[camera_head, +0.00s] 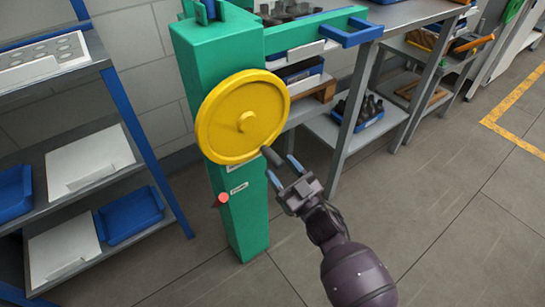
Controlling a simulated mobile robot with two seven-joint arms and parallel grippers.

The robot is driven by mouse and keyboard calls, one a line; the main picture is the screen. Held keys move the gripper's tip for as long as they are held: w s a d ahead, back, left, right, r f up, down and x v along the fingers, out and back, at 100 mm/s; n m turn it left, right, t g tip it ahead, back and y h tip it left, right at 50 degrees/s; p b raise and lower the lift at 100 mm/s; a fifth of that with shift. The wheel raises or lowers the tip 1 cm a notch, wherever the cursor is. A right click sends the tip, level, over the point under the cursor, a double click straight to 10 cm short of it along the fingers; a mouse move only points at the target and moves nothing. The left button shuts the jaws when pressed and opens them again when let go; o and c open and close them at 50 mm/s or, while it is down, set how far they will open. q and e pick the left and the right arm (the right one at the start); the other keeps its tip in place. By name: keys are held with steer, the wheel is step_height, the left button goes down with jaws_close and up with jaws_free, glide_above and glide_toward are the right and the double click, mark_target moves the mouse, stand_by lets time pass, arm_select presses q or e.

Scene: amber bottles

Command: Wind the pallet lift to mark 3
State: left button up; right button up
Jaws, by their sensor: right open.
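The pallet lift is a green column (248,222) standing on the grey floor. A yellow handwheel (226,128) is mounted on its front. A dark grip (270,156) sticks out from the wheel's lower right rim. My right gripper (281,168) is open, its two blue-tipped fingers pointing at the dark grip from the lower right. The fingertips look very close to the grip; I cannot tell whether they touch it. A small red part (222,199) and a small white label (239,187) are on the column below the wheel. I cannot read any mark number. My left gripper is not in view.
A grey shelf rack with blue posts (148,140) stands at the left, holding blue trays (128,215) and white boxes. A workbench with a lower shelf (345,133) stands behind and right of the column. Open floor (450,220) lies at the right.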

mark_target(272, 158)
steer(key=shift+x, duration=1.95)
jaws_close()
